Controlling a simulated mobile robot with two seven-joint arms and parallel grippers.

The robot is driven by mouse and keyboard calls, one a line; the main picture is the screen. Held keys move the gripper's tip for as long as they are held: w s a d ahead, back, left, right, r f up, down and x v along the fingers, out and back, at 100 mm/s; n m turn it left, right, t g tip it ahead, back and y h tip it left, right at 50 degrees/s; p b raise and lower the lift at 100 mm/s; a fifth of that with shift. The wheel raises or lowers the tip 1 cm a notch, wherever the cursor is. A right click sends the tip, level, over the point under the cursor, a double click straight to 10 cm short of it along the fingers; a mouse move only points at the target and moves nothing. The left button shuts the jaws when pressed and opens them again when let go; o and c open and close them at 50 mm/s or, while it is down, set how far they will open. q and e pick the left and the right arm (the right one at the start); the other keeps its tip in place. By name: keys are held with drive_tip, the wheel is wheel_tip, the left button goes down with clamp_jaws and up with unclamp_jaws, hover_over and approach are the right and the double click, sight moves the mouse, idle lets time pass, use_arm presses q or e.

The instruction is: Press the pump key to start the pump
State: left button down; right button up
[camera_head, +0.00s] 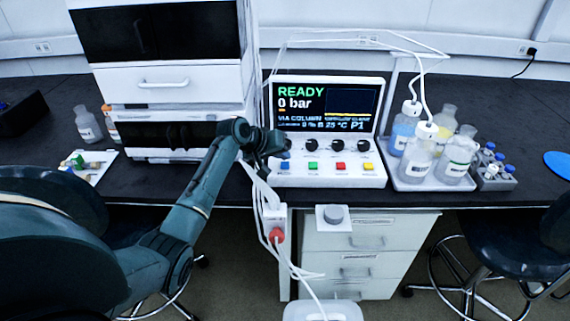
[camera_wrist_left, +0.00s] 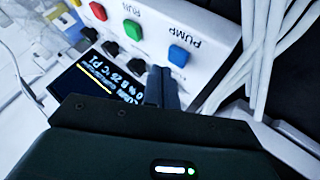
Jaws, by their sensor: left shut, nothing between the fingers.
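The pump key is a blue square button (camera_wrist_left: 178,55) labelled PUMP, on the white sloped control panel (camera_wrist_left: 150,38) in the left wrist view, where the lettering is upside down. My left gripper (camera_wrist_left: 160,75) is shut and empty, its fingertips just beside the blue key; I cannot tell whether they touch the panel. The screen (camera_head: 325,105) reads READY and 0 bar. My right gripper is not in view.
Green (camera_head: 313,165), red (camera_head: 340,166) and yellow (camera_head: 369,166) keys run along the panel below several black knobs. A tray of bottles (camera_head: 405,184) stands to the right. White tubes (camera_head: 265,195) hang at the panel's left edge, near my left gripper.

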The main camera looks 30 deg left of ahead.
use_arm(q)
drive_tip(key=shift+f, duration=0.15)
idle(0.4)
drive_tip(key=shift+f, duration=0.3)
drive_tip(key=shift+f, duration=0.55)
idle(0.8)
drive_tip(key=shift+r, duration=0.1)
drive_tip(key=shift+r+p, duration=0.85)
drive_tip(key=shift+p, duration=0.15)
